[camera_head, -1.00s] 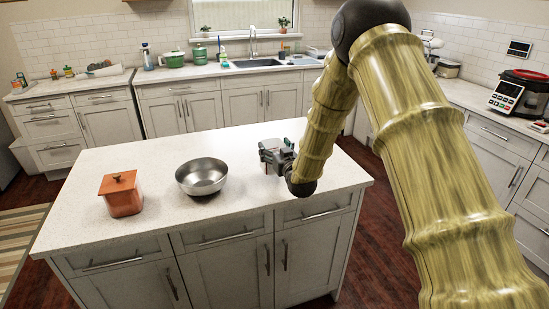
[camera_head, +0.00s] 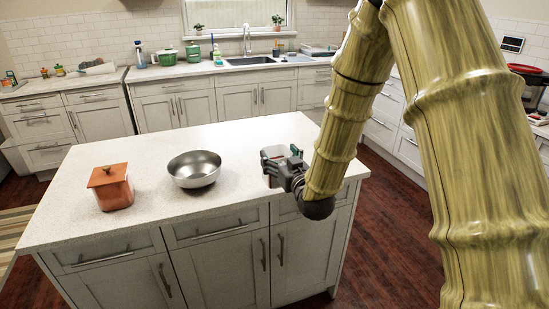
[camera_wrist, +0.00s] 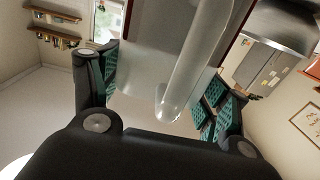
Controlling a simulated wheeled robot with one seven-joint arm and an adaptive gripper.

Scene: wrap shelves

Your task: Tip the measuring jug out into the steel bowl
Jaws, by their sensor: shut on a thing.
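The steel bowl (camera_head: 195,170) stands upright on the island counter, left of my gripper, and looks empty from here. My gripper (camera_head: 276,160) is at the counter's right part, with its fingers around the measuring jug. In the wrist view, the clear measuring jug (camera_wrist: 160,60) fills the space between the green-padded fingers, and its handle shows in the middle. My gripper (camera_wrist: 158,95) is shut on the jug. In the head view the jug is mostly hidden by the gripper, and I cannot tell whether it touches the counter. Its contents are not clear.
An orange lidded pot (camera_head: 112,187) stands left of the bowl on the white island counter (camera_head: 225,215). The counter between the bowl and my gripper is clear. A back counter with a sink (camera_head: 250,61) and green pots lies farther off.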

